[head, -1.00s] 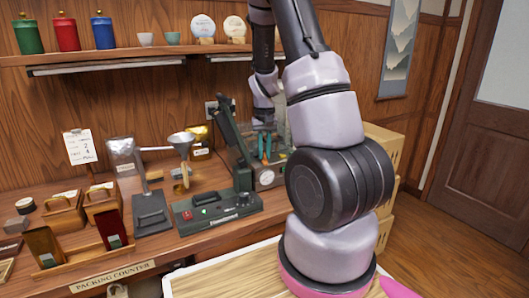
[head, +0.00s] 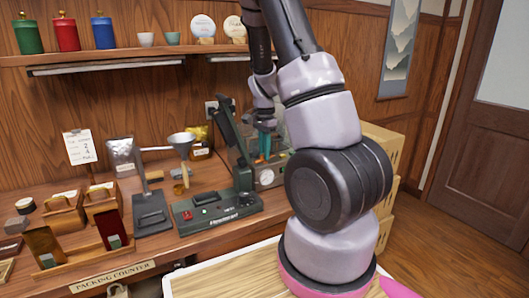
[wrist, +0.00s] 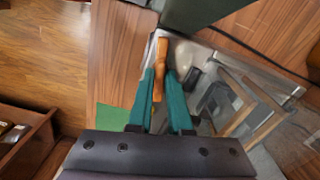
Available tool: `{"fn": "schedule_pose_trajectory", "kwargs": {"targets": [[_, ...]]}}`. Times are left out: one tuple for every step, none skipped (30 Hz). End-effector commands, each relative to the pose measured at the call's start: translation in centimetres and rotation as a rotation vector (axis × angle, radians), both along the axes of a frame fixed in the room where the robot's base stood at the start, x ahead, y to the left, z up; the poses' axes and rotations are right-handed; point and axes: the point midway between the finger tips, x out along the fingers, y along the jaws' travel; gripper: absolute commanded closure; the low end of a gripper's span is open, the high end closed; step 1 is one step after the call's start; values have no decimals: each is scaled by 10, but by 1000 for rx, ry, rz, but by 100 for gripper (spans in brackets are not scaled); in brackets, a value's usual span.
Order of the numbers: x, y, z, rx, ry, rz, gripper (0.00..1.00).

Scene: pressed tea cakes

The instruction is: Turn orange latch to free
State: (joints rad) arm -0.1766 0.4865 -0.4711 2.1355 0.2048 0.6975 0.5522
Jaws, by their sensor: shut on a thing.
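The orange latch (wrist: 161,55) shows in the wrist view as a narrow bar running lengthwise between the teal fingers of my gripper (wrist: 161,80). The gripper is shut on it, with one finger against each side. The latch sits beside a clear-sided case (wrist: 230,88) with a grey object inside. In the head view my gripper (head: 263,153) points down in front of the case, which has a round dial (head: 267,177).
A dark heat sealer (head: 217,210) with a raised arm stands left of the case. A funnel stand (head: 182,141), pouches and wooden boxes crowd the counter further left. Stacked cartons (head: 385,160) stand to the right, behind my arm. A shelf (head: 120,56) runs above.

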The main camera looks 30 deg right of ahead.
Motion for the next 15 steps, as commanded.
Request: {"fn": "schedule_pose_trajectory", "kwargs": {"targets": [[1,0,0,0,-1,-32,100],[1,0,0,0,-1,-52,100],[1,0,0,-1,-1,-79,100],[1,0,0,-1,-1,-97,100],[1,0,0,-1,-1,-114,100],[1,0,0,-1,-1,-135,100],[1,0,0,0,-1,-150,100],[1,0,0,0,-1,-163,100],[1,0,0,0,-1,-180,100],[1,0,0,0,-1,-191,100],[1,0,0,0,-1,-201,100],[1,0,0,0,-1,-213,100],[1,0,0,0,-1,-221,100],[1,0,0,-1,-1,-227,100],[1,0,0,-1,-1,-234,100]]}}
